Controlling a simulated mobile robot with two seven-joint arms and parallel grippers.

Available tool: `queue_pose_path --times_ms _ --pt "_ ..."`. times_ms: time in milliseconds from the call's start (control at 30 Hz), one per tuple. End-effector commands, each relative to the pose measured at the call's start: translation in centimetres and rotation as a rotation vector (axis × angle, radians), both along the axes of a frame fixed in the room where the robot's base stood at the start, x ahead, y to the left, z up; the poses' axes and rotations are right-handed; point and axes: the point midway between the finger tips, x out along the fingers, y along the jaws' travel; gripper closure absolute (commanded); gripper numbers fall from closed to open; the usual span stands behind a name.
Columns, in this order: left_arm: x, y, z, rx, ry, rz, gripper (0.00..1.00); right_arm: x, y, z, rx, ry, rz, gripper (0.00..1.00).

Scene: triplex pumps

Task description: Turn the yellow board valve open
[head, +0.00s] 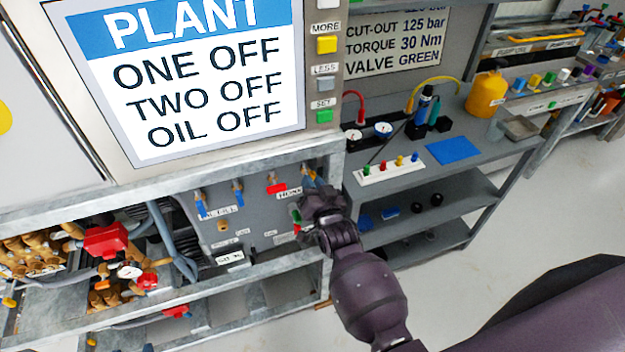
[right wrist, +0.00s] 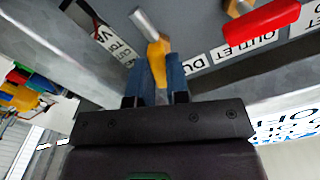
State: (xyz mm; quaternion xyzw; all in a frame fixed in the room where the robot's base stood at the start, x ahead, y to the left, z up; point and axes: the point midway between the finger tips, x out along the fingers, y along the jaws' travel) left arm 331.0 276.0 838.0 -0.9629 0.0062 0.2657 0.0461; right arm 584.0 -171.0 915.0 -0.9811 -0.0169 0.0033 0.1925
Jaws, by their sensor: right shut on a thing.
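The grey valve board (head: 255,212) is below the big screen in the head view, with a row of valves along its upper part. My right gripper (head: 313,181) is at the right end of this row and hides much of the valve there. In the right wrist view, the yellow valve handle (right wrist: 157,52) sits between the two blue fingers of my right gripper (right wrist: 159,80), which is shut on it. A silver stem (right wrist: 144,22) shows beyond the handle. My left gripper is not in view.
A red valve handle (head: 277,189) is left of my right gripper, with blue handles (head: 238,192) further left. The screen (head: 195,75) hangs above the board. A grey bench (head: 490,145) with gauges and a blue mat (head: 453,150) stands to the right.

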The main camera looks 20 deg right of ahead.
Motion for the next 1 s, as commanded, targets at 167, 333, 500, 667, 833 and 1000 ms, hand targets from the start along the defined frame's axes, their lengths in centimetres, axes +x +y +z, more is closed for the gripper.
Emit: queue_pose_path --times_ms 167,333,500,667,833,1000 --pt "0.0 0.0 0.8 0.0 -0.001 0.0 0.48 -0.03 0.03 0.0 -0.148 -0.002 0.0 1.0" --pt "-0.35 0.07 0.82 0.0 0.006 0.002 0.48 -0.02 0.04 -0.03 -0.261 -0.006 0.0 1.0" --pt "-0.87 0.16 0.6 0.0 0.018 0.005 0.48 -0.02 0.02 -0.09 -0.34 -0.009 0.0 1.0" --pt "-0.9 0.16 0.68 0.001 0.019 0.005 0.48 -0.02 0.01 -0.09 -0.382 -0.01 0.0 1.0" --pt "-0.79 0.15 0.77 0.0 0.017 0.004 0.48 -0.02 0.0 -0.11 -0.403 -0.012 0.0 1.0" --pt "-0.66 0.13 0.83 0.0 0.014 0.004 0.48 -0.02 -0.01 -0.11 -0.407 -0.012 0.0 1.0"
